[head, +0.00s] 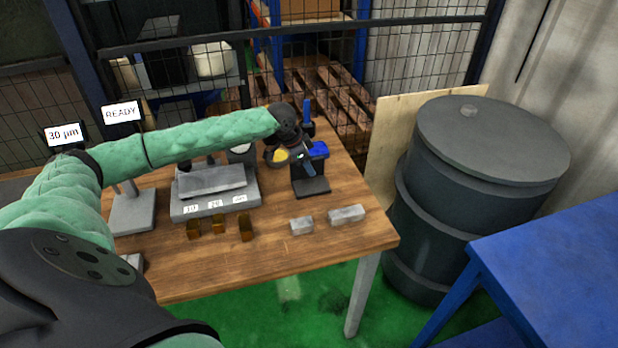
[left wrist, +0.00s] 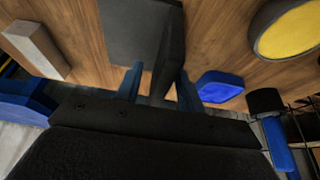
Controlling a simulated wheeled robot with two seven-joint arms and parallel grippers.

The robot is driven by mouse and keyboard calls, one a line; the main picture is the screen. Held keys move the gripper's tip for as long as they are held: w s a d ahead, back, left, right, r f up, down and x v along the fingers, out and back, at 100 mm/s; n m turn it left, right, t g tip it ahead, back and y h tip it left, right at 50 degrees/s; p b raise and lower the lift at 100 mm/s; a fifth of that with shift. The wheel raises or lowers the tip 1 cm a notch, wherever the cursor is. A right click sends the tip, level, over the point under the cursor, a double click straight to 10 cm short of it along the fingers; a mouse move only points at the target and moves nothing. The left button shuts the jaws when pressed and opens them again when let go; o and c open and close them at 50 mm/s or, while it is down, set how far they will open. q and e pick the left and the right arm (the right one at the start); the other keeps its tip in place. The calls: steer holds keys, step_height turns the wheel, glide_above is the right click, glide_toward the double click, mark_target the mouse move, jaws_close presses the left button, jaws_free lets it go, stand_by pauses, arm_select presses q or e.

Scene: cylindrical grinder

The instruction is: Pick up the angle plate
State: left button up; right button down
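The angle plate (head: 312,187) is a dark L-shaped piece near the right back of the wooden table. Its flat base lies on the wood. In the left wrist view its upright wall (left wrist: 168,55) rises between my two blue fingertips. My left gripper (head: 304,164) reaches down over it from above, one finger on each side of the wall. A gap shows between the left finger and the wall, so the gripper looks open. The right finger is very close to the wall; whether it touches is unclear. My forearm and wrist hide part of the plate. My right gripper is in neither view.
A round yellow-faced item (head: 279,156) and a blue block (head: 319,149) stand close beside the gripper. A blue upright item (head: 308,112) is behind. Two grey blocks (head: 347,215) lie in front. Brown blocks (head: 219,223) and a grey stand (head: 215,203) are left. Front wood is clear.

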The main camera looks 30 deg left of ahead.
arm_select(q)
jaws_close()
stand_by(1.4)
steer(key=shift+w, duration=0.1)
